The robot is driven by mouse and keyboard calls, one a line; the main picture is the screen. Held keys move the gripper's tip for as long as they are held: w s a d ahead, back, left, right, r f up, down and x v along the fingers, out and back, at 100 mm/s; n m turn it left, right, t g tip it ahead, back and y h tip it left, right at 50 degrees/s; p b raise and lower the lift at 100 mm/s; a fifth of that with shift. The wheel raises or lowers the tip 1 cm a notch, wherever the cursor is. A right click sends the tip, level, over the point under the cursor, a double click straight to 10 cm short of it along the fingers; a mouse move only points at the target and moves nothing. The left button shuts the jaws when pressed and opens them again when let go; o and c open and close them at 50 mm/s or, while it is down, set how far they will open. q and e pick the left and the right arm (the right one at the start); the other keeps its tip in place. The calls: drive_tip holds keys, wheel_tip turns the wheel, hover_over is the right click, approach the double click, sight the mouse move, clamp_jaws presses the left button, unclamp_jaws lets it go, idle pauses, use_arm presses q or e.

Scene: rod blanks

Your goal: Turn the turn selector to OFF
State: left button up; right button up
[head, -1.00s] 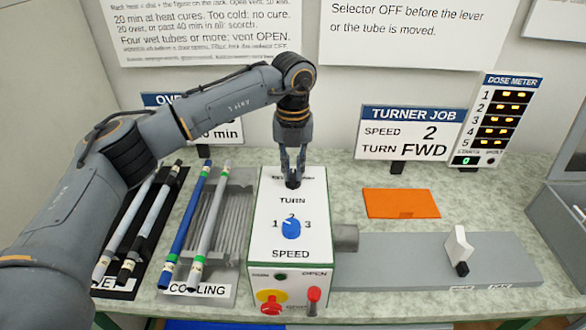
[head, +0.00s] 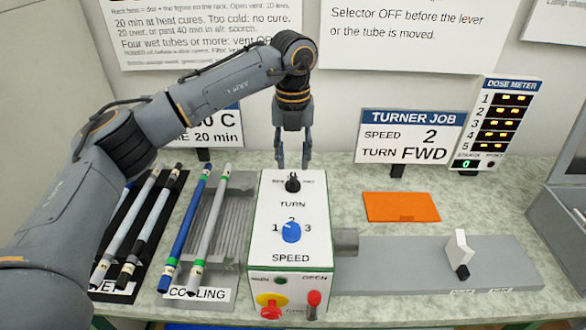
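The turn selector (head: 292,182) is a small black knob at the top of the white control box (head: 262,215), above the word TURN. It looks upright, roughly toward the middle of its small labels, but its exact pointing is hard to tell. The labels beside it are too small to read fully. My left gripper (head: 293,163) is just above and behind the knob, its two fingers spread apart and holding nothing. The knob looks clear of the fingers. My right gripper is not in view.
A blue speed knob (head: 291,232), a yellow-and-red button (head: 271,305) and a red lever (head: 313,303) are lower on the box. Racks with rods stand left. An orange pad (head: 401,207) and a grey bed with a white lever (head: 459,247) lie right.

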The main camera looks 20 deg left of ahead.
sight(293, 177)
use_arm(q)
wheel_tip(293, 177, up, 8)
drive_tip(key=shift+f, duration=0.15)
idle(0.4)
